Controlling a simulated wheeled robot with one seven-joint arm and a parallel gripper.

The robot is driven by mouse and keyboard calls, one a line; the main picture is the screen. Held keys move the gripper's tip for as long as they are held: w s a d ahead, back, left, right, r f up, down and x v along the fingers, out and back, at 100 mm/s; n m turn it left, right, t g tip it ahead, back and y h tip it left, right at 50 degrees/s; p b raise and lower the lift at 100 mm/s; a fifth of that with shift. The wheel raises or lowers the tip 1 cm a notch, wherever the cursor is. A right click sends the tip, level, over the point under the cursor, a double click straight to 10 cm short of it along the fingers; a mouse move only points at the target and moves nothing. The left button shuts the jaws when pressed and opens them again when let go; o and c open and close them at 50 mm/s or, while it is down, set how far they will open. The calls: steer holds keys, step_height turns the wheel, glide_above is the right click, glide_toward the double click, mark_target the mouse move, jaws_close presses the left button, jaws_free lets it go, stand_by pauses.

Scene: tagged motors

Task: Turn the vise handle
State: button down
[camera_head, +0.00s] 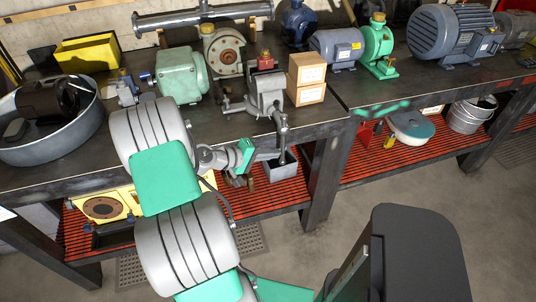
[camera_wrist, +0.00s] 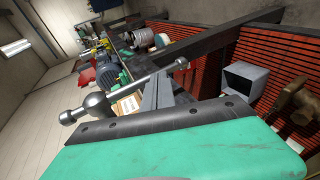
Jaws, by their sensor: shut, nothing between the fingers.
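The grey bench vise (camera_head: 268,92) is mounted at the front edge of the dark workbench. Its handle (camera_head: 282,130) hangs at the front, over the bench edge. In the wrist view the handle (camera_wrist: 135,87) is a slanted metal bar with a knob at each end, running through the round screw head. My gripper (camera_head: 262,154) is below the bench top, just left of the handle's lower part. In the wrist view its grey fingers (camera_wrist: 157,90) are together, close to the bar. Nothing is between them, and I cannot tell whether they touch the bar.
Cardboard boxes (camera_head: 306,78) stand right of the vise, and a green motor (camera_head: 181,76) is to its left. A grey bin (camera_head: 282,166) sits on the red slatted lower shelf (camera_head: 350,170). A thick bench leg (camera_head: 322,185) stands right of my gripper. Open floor lies in front.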

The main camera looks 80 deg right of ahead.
steer(key=w+a+b, duration=0.1)
steer(key=w+a, duration=0.8)
steer(key=w, duration=0.1)
steer(key=w+a+f+n+t+y, duration=0.1)
steer(key=w+a+f+t+y, duration=0.15)
steer(key=a+f+y, duration=0.8)
steer(key=w+a+r+n+t, duration=0.3)
steer(key=w+a+r, duration=0.2)
steer(key=a, duration=0.4)
steer(key=w+a+r+n+t+h, duration=0.1)
steer(key=w+a+r+n+t, duration=0.2)
steer(key=a+r, duration=0.5)
steer(key=w+a+r+n+t, duration=0.3)
steer(key=w+a+r, duration=0.4)
steer(key=a, duration=0.5)
steer(key=shift+a+n+t, duration=0.15)
steer(key=shift+n+t, duration=0.15)
steer(key=shift+t, duration=0.45)
